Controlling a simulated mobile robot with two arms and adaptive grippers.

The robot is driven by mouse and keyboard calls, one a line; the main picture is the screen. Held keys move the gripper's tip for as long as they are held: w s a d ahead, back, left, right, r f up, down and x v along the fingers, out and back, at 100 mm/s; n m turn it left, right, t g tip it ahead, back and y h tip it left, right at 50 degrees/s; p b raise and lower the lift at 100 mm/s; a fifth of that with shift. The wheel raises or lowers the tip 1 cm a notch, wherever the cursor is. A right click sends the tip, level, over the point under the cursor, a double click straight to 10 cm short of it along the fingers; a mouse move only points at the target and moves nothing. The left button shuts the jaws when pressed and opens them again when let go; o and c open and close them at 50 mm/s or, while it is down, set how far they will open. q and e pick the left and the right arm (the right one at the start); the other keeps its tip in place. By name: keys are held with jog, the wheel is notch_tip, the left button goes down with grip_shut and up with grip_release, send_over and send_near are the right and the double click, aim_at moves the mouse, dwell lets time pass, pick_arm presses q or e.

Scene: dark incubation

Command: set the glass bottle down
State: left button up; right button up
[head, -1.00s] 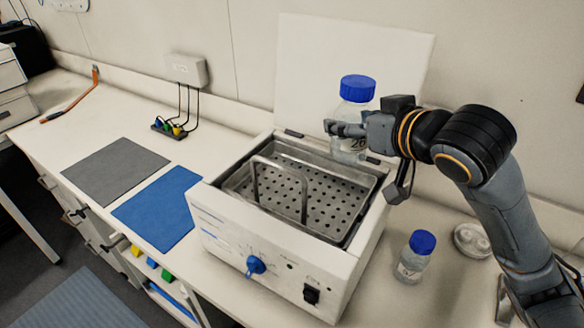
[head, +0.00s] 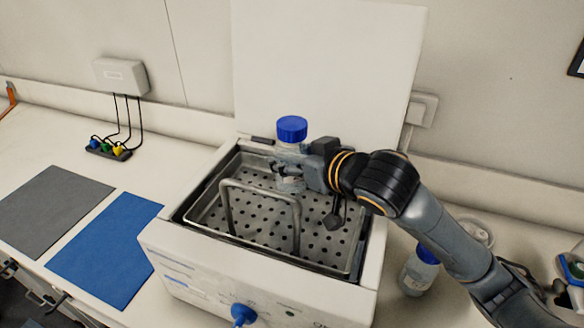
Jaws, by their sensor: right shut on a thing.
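The glass bottle (head: 290,152) is clear with a blue screw cap and stands upright in my right gripper (head: 282,170). The gripper is shut around its body. The bottle is over the back part of the open water bath (head: 340,304), above or at the perforated metal tray (head: 261,241). I cannot tell whether its base touches the tray, as the gripper hides part of it. My left gripper is not in view.
A metal handle (head: 228,207) arches up from the tray. The raised white lid (head: 325,75) stands behind. A blue mat (head: 105,248) and a grey mat (head: 50,212) lie bare at left.

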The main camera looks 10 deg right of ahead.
notch_tip(320, 180, down, 2)
jog(key=shift+f, duration=0.4)
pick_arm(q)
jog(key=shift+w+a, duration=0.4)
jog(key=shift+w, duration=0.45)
pick_arm(e)
jog(key=o, duration=1.5)
jog(key=shift+s, duration=0.1)
